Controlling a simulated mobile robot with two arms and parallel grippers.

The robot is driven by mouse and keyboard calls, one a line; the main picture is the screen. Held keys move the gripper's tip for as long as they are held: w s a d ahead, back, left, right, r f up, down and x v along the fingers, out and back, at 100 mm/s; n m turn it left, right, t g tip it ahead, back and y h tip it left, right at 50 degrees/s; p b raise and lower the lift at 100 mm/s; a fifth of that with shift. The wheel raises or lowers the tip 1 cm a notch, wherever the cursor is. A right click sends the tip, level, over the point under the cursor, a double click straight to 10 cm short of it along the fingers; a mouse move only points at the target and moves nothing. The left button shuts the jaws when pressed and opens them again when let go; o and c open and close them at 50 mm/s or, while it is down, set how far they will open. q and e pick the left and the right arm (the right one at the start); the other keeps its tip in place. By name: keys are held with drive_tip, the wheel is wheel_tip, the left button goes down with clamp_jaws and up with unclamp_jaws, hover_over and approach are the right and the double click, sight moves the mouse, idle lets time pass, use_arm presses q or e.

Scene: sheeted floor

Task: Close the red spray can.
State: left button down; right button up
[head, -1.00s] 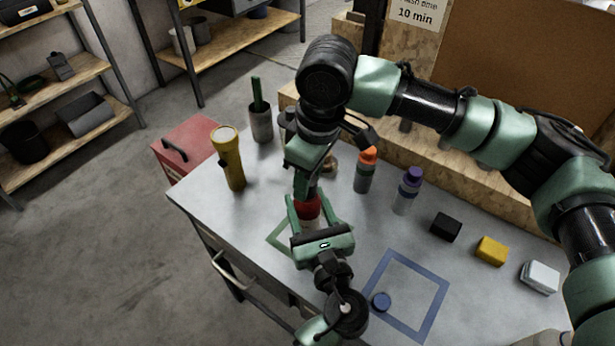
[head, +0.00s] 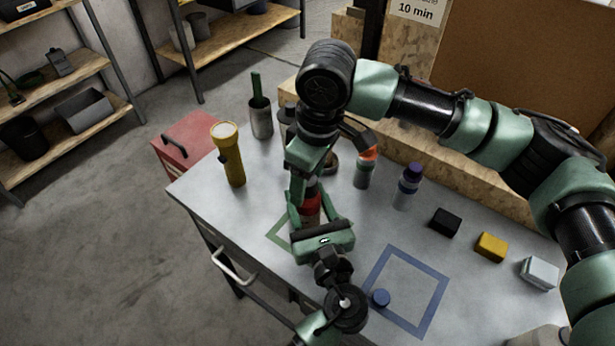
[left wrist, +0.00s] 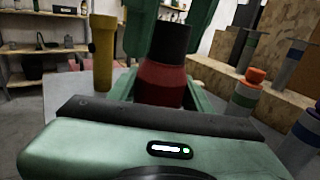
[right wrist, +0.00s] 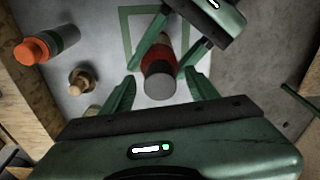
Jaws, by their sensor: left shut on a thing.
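The red spray can (head: 310,210) stands upright on the table over a green square outline. Its dark cap (left wrist: 171,42) sits on top of the red shoulder in the left wrist view. In the right wrist view the round cap top (right wrist: 160,87) is seen from above. My left gripper (head: 319,215) is shut on the can's body from the front. My right gripper (head: 308,186) points down over the can. Its fingers (right wrist: 160,80) are spread on either side of the cap, with gaps visible. The can's lower body is partly hidden by my left gripper.
A yellow flashlight (head: 231,155) and a grey cup (head: 261,120) stand at the left. An orange-capped bottle (head: 364,168) and a purple-capped bottle (head: 406,187) stand at the right. Black, yellow and white blocks lie farther right.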

wheel_tip(320, 180, up, 12)
drive_tip(key=d, duration=0.1)
drive_tip(key=shift+s+d, duration=0.15)
drive_tip(key=shift+s, duration=0.2)
use_arm(q)
drive_tip(key=c, duration=0.6)
unclamp_jaws()
drive_tip(key=shift+o, duration=0.2)
drive_tip(key=b+v, duration=0.1)
drive_tip(key=v, duration=0.5)
drive_tip(key=shift+s+d+f, duration=0.1)
drive_tip(key=shift+s+f, duration=0.05)
drive_tip(key=shift+s, duration=0.15)
drive_tip(key=shift+s+d+b, duration=0.15)
drive_tip(key=shift+s+b, duration=0.15)
drive_tip(key=shift+s, duration=0.25)
use_arm(e)
drive_tip(key=shift+f, duration=0.85)
use_arm(q)
drive_tip(key=shift+s, duration=0.1)
